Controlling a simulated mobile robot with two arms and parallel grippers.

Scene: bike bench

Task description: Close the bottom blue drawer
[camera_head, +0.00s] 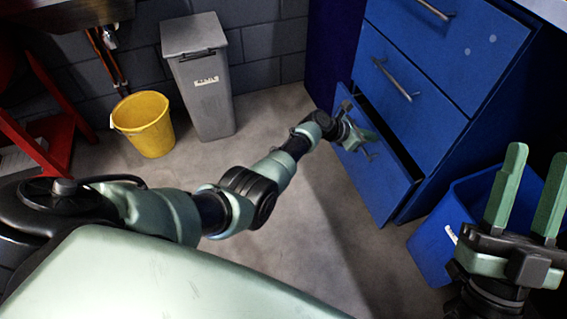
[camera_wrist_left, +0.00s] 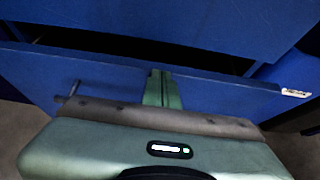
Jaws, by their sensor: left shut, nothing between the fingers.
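The bottom blue drawer (camera_head: 382,186) of the cabinet is partly open, with a dark gap above its front. The drawer front also shows in the left wrist view (camera_wrist_left: 220,96), with part of its metal handle (camera_wrist_left: 72,90) at the left. My left gripper (camera_head: 366,138) is shut and empty, at the drawer's front near its top edge. In the left wrist view its fingers (camera_wrist_left: 161,88) point at the drawer front; I cannot tell if they touch. My right gripper (camera_head: 521,190) is open and empty at the right, above a blue bin.
The two upper drawers (camera_head: 415,110) look shut, each with a metal handle. A blue bin (camera_head: 432,250) stands right of the cabinet. A grey bin (camera_head: 205,90) and a yellow bucket (camera_head: 145,125) stand by the wall. The grey floor in front of the drawer is clear.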

